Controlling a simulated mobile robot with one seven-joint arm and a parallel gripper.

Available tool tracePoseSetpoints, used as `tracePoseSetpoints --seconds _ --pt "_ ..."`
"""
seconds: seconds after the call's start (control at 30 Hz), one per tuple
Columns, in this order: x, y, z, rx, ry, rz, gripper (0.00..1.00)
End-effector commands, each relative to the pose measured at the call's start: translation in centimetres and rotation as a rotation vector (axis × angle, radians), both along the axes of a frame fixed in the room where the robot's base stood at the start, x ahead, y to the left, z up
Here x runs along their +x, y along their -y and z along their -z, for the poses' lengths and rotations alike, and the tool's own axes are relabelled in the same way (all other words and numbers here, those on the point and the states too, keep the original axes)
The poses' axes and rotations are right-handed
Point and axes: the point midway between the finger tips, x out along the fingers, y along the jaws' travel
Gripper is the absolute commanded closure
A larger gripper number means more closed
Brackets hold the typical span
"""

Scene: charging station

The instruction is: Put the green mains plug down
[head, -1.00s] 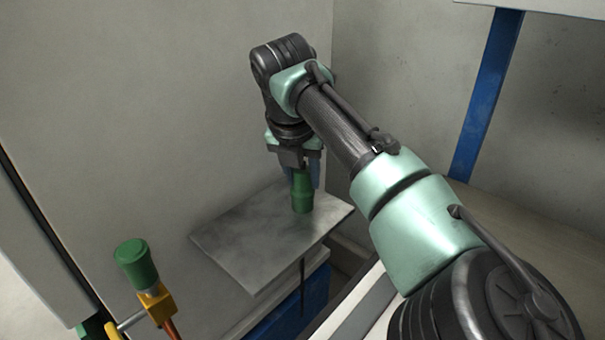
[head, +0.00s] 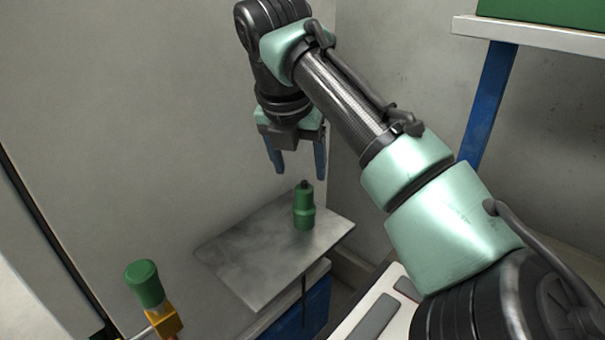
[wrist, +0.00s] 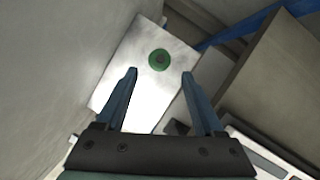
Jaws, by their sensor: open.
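The green mains plug (head: 304,212) stands upright on a grey metal plate (head: 243,262), near its right side. A short dark tip shows on top of the plug. In the wrist view the plug (wrist: 159,60) is seen from above as a green disc with a dark centre, beyond my fingertips. My gripper (head: 299,172) is open and empty above the plug, clear of it. Its two blue fingers (wrist: 160,72) are spread wide in the wrist view.
A second green cylinder on a yellow fitting (head: 145,284) stands at the lower left. A wall rises behind the plate. A blue post (head: 488,105) holds a shelf (head: 530,38) at the upper right. The plate's left part is bare.

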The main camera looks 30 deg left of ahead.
Motion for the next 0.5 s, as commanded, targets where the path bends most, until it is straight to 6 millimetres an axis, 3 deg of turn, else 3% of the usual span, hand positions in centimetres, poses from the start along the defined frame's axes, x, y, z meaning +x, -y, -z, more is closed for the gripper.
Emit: tracePoseSetpoints --seconds 0.03,0.2,0.5 --pt "-0.3 0.1 -1.1 0.001 0.002 0.0 0.3" --pt "-1.0 0.4 -2.8 0.0 0.001 0.001 0.3" --pt "-1.2 0.5 -3.2 0.0 0.0 0.002 0.3"
